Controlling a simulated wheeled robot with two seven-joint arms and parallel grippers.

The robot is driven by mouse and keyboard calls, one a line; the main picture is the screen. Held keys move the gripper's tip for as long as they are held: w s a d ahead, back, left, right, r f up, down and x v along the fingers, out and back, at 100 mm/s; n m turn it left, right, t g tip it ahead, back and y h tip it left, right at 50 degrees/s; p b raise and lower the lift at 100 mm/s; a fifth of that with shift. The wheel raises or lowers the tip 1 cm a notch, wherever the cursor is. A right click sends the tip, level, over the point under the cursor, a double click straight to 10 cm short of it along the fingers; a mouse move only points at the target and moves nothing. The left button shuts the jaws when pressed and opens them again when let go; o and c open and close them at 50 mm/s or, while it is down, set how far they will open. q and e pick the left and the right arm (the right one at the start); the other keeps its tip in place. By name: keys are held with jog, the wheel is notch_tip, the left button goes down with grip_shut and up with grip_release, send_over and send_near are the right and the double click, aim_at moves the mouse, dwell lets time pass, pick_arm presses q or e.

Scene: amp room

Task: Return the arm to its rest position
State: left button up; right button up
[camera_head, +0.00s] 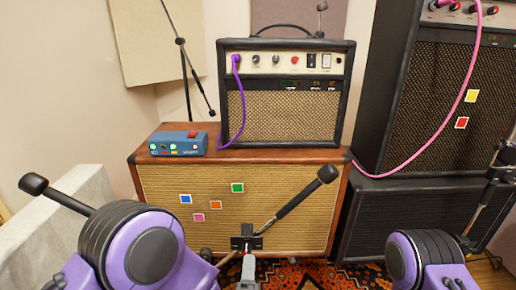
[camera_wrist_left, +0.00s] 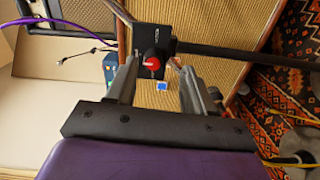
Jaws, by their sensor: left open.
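My left gripper (camera_head: 248,264) is low in the middle of the head view, in front of the tan-fronted cabinet. In the left wrist view its two grey fingers (camera_wrist_left: 158,78) stand apart with nothing held between them. A small black box with a red knob (camera_wrist_left: 151,56) is just beyond the fingertips; I cannot tell whether they touch it. The box also shows in the head view (camera_head: 246,242), by a dark stand boom. My purple left arm (camera_head: 150,252) comes in from the lower left. My purple right arm (camera_head: 425,262) is at the lower right; its gripper is out of view.
An amp (camera_head: 285,95) and a blue pedal box (camera_head: 178,143) stand on the wooden cabinet (camera_head: 290,200). A black-tipped boom (camera_head: 300,195) slants close to my left gripper. A tall amp stack (camera_head: 425,100) with a pink cable is at right. A patterned rug (camera_head: 305,274) lies below.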

pick_arm(q)
jog(key=s+a+f+m+g, duration=0.75)
jog(key=a+f+m, duration=0.25)
jog(key=a+f, duration=0.3)
jog(key=s+a+f+g+y, duration=0.2)
jog(key=s+a+f+g, duration=0.4)
jog(key=s, duration=0.5)
jog(key=s+a+f+g+y, duration=0.2)
jog(key=s+a+f, duration=0.2)
jog(key=s+a, duration=0.55)
notch_tip(320, 180, up, 25)
jog(key=d+p, duration=0.1)
jog(key=p, duration=2.4)
jog(key=shift+w+r+t, duration=0.15)
jog(key=shift+w+t, duration=0.05)
jog(key=shift+t, duration=0.25)
pick_arm(e)
notch_tip(320, 180, up, 25)
jog(key=shift+s, duration=0.35)
